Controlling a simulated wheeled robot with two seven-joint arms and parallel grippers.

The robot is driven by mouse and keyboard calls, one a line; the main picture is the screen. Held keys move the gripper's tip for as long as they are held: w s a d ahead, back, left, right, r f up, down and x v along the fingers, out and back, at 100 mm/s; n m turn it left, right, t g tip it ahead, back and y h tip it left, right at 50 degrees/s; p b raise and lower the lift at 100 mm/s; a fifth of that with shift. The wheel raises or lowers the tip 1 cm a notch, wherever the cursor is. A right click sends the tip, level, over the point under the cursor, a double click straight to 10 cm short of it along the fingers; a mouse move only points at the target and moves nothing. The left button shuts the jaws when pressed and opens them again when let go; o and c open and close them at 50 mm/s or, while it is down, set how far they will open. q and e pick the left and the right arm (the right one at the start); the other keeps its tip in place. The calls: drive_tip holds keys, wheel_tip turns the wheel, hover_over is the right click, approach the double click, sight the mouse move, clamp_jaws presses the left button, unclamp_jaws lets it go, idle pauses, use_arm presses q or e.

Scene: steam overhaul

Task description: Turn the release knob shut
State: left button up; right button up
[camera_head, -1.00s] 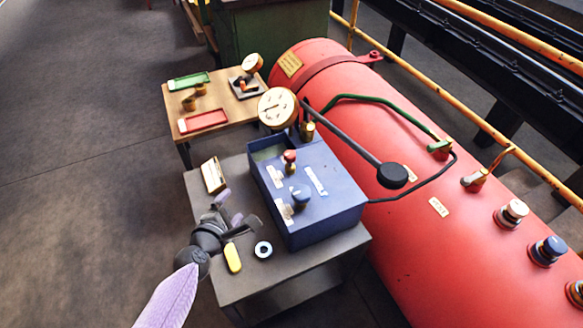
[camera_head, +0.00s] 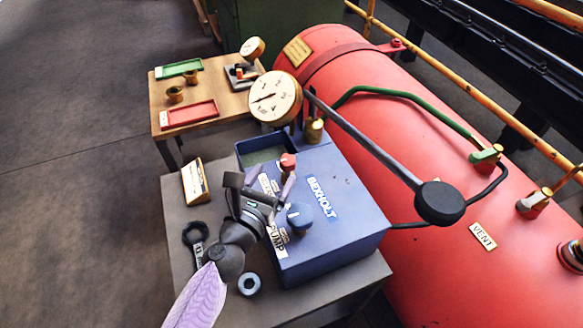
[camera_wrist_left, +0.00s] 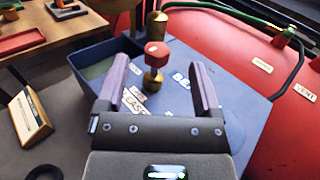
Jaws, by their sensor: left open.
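The release knob is a red knob (camera_head: 288,162) on a brass stem, on top of the blue pump box (camera_head: 345,215). In the left wrist view the red knob (camera_wrist_left: 157,54) stands beyond and between my fingers, near a label partly reading "EASE". My left gripper (camera_head: 272,180) is open above the box, its fingers pointing toward the knob. No contact with the knob shows. A blue knob (camera_head: 300,215) sits nearer on the same box, close to the gripper. A round dial gauge (camera_head: 274,97) stands behind the box. My right gripper is not in view.
A long black lever with a round end (camera_head: 438,203) slants over the box's right side. The red boiler (camera_head: 440,130) lies to the right. A sign (camera_head: 195,182), a wrench (camera_head: 196,240) and a ring (camera_head: 249,284) are on the grey bench (camera_head: 180,225). A wooden table (camera_head: 210,110) stands behind.

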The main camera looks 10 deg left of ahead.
sight(285, 169)
use_arm(q)
wheel_tip(285, 169, down, 5)
drive_tip(key=b, duration=0.2)
drive_tip(key=shift+w+r+b, duration=0.1)
drive_tip(key=shift+r+b, duration=0.1)
drive_tip(key=shift+b, duration=0.15)
drive_tip(key=shift+w+d+r+p, duration=0.2)
drive_tip(key=shift+w+r+p, duration=0.4)
drive_tip(key=shift+w, duration=0.4)
drive_tip(key=w, duration=0.4)
drive_tip(key=shift+d+b, duration=0.4)
drive_tip(key=shift+w+d, duration=0.1)
drive_tip(key=shift+w, duration=0.5)
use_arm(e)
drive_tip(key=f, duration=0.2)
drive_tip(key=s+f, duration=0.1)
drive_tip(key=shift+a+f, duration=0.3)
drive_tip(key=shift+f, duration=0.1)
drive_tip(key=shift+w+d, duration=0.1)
use_arm(q)
drive_tip(key=c, duration=0.5)
clamp_jaws()
